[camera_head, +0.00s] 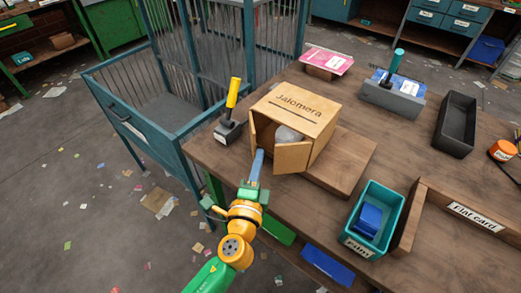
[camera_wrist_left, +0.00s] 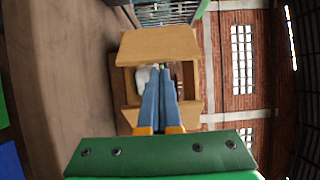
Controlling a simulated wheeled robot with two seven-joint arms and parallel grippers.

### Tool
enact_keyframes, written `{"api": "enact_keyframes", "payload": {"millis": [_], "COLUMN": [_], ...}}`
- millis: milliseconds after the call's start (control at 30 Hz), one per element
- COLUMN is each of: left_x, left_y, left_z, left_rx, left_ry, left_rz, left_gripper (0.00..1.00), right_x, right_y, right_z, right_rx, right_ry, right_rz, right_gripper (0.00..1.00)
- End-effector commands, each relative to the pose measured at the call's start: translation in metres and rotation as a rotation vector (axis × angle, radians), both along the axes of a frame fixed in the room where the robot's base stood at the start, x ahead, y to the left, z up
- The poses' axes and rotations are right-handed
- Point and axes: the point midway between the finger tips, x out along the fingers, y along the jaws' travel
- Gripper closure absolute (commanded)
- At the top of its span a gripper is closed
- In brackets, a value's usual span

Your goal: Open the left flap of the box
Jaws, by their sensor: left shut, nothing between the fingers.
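The wooden box (camera_head: 300,103), marked "Jalomera", stands on a wooden board on the table with its front partly open. Its left flap (camera_head: 252,130) stands partly open at the front left and shows as the upper panel in the left wrist view (camera_wrist_left: 160,45). The right flap (camera_head: 292,158) also stands ajar. A pale rounded thing (camera_head: 288,133) shows inside, partly hidden. My left gripper (camera_head: 260,153) is shut and empty, its blue fingers at the opening between the flaps. In the left wrist view the fingertips (camera_wrist_left: 160,70) are near the left flap's inner edge; contact is unclear.
A yellow-handled tool (camera_head: 231,110) stands left of the box by the table edge. A teal bin (camera_head: 371,225) and a "Flat card" tray (camera_head: 462,187) lie to the right. A blue cage (camera_head: 165,125) stands beyond the table's left edge.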

Motion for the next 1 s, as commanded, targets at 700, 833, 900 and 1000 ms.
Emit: {"api": "enact_keyframes", "payload": {"millis": [700, 833, 900, 1000], "left_x": [0.022, 0.021, 0.021, 0.021], "left_y": [0.000, 0.004, 0.005, 0.008], "left_z": [0.000, 0.000, 0.000, 0.000], "left_rx": [0.000, 0.000, 0.000, 0.000], "left_ry": [0.002, 0.001, 0.001, 0.001], "left_rz": [-0.018, -0.047, -0.055, -0.068], "left_gripper": [1.00, 1.00, 1.00, 1.00], "right_x": [0.001, 0.002, 0.002, 0.002], "right_y": [-0.006, -0.007, -0.007, -0.007], "right_z": [0.003, 0.005, 0.006, 0.007], "right_rx": [-0.010, -0.011, -0.011, -0.011], "right_ry": [-0.002, -0.003, -0.003, -0.003], "right_rz": [0.002, 0.002, 0.002, 0.002], "right_gripper": [0.50, 0.50, 0.50, 0.50]}}
